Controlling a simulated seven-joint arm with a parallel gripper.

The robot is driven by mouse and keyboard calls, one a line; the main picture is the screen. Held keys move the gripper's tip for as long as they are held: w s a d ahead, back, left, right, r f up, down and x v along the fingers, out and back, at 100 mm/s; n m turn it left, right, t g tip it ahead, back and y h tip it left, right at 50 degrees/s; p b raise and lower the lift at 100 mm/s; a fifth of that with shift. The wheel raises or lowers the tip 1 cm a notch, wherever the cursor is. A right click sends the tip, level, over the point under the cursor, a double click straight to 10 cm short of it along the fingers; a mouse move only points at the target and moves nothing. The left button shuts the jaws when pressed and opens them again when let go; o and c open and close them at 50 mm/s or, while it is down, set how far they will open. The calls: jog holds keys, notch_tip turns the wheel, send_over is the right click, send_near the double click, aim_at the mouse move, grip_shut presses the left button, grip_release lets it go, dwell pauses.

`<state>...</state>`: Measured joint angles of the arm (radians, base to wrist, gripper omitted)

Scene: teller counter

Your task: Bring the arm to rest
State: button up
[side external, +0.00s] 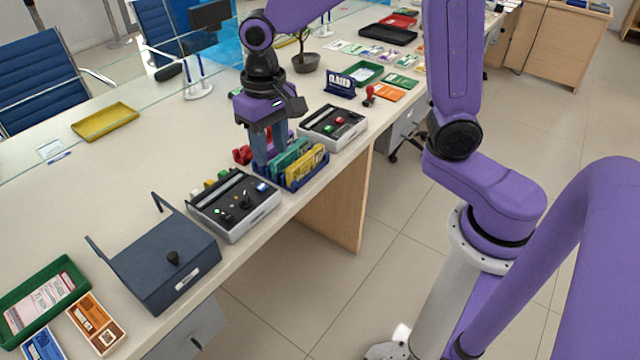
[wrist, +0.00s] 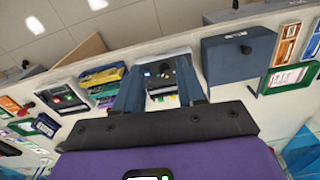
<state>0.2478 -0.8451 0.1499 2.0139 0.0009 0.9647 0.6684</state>
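My gripper (side external: 270,155) hangs with its fingers pointing down over the counter (side external: 150,160), beside the blue rack (side external: 292,184) of green and yellow packs. In the side external view the fingers overlap the rack's left end; I cannot tell whether they touch it. In the wrist view my gripper (wrist: 160,88) has its two blue fingers apart. I see nothing held.
A dark blue lidded box (side external: 165,262) stands nearer the camera. Small red blocks (side external: 242,155) lie left of my fingers. The counter between the yellow tray (side external: 105,122) and these boxes is mostly clear.

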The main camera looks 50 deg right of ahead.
jog(key=s+d+n, duration=0.4)
jog(key=s+n, duration=0.2)
jog(key=s, duration=0.5)
jog(key=s+d+n, duration=0.5)
jog(key=s+n, duration=0.2)
jog(key=s, duration=0.4)
jog(key=shift+s+f, duration=0.15)
jog(key=shift+f, duration=0.15)
